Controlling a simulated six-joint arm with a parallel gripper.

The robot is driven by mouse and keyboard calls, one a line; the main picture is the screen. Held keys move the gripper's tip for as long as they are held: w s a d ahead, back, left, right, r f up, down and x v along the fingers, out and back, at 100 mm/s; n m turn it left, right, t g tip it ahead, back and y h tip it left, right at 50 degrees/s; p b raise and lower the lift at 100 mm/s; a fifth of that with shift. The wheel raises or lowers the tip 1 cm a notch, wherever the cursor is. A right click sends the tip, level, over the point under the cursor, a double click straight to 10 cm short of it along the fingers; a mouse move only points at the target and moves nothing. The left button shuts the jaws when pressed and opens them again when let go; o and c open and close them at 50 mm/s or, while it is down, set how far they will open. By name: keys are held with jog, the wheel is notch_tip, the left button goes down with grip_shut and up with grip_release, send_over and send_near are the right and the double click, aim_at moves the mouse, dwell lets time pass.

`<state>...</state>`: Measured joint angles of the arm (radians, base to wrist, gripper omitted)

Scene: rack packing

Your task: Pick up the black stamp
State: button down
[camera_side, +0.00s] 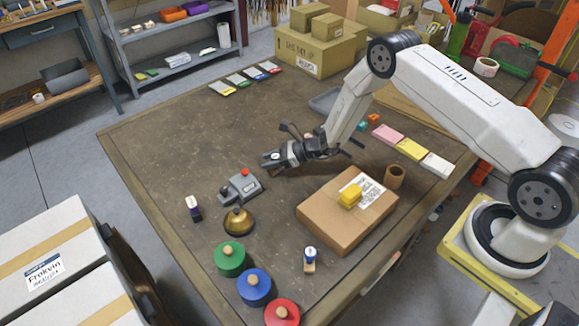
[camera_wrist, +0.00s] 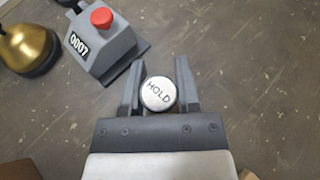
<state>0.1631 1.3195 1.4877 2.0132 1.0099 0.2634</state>
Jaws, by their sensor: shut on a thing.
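My gripper (camera_wrist: 159,74) is shut on a stamp with a round, pale top marked HOLD (camera_wrist: 158,93). The stamp's top faces the wrist camera and sits between the two fingers. Its body is hidden below the top, so its colour is hard to tell. In the side view my gripper (camera_side: 272,160) is above the middle of the brown table, and the held stamp (camera_side: 276,156) shows only as a small pale spot. I cannot tell whether the stamp touches the table. A dark stamp with a purple band (camera_side: 194,209) stands apart, at the table's left.
A grey numbering device with a red knob (camera_side: 240,187) and a brass bell (camera_side: 238,221) are close by on the left. A cardboard box (camera_side: 335,226) with a yellow thing on it lies at front right. A blue-topped stamp (camera_side: 310,260) stands in front.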

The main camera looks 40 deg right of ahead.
jog(key=shift+r, duration=0.15)
jog(key=shift+r, duration=0.8)
jog(key=s+r, duration=1.1)
jog(key=s, duration=0.3)
jog(key=shift+d, duration=0.45)
jog(key=shift+w+d, duration=0.1)
jog(key=shift+d, duration=0.05)
